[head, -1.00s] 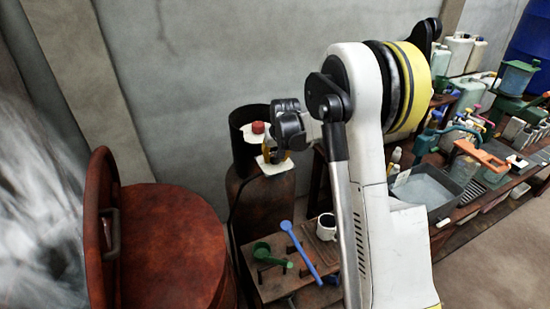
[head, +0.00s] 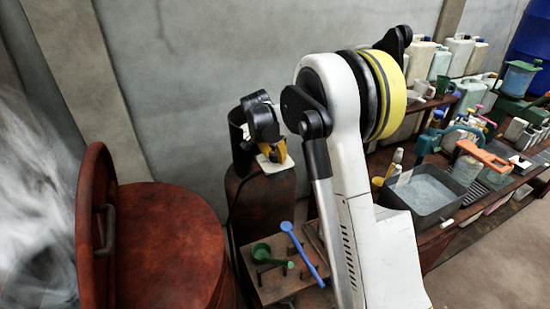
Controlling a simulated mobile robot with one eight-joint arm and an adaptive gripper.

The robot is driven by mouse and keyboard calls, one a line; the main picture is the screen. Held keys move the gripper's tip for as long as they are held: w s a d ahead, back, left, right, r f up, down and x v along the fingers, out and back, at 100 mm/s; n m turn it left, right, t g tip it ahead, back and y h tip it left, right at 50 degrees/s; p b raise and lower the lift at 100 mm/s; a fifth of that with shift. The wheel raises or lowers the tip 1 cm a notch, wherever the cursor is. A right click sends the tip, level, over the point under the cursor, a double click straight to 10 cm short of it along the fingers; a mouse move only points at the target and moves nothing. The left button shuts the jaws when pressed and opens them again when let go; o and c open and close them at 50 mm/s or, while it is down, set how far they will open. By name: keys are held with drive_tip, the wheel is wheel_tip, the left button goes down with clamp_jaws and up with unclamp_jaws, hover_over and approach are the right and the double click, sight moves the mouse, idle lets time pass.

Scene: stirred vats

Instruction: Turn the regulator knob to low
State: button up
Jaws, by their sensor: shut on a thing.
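A rusty gas cylinder (head: 262,205) stands against the wall with a dark collar (head: 238,138) around its top. A white plate (head: 282,165) shows at the collar's opening. My gripper (head: 270,154), black with yellow parts, is over the top of the cylinder, in front of the plate. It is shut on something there. The red regulator knob seen on the cylinder top earlier is now hidden behind the gripper, so its setting cannot be read.
A low wooden bench (head: 275,283) holds a green scoop (head: 270,257) and a blue spoon (head: 303,250). A grey water basin (head: 428,190) and jugs are on the right.

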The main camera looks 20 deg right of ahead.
drive_tip(key=shift+o, duration=0.2)
drive_tip(key=m, duration=0.2)
drive_tip(key=m+g, duration=0.1)
drive_tip(key=m, duration=0.1)
drive_tip(key=shift+f+g+h+b, duration=0.1)
drive_tip(key=shift+g+h+b, duration=0.2)
drive_tip(key=shift+m+g, duration=0.7)
drive_tip(key=shift+m, duration=1.4)
drive_tip(key=o, duration=1.2)
drive_tip(key=shift+c, duration=0.2)
drive_tip(key=v, duration=1.2)
drive_tip(key=shift+w, duration=0.1)
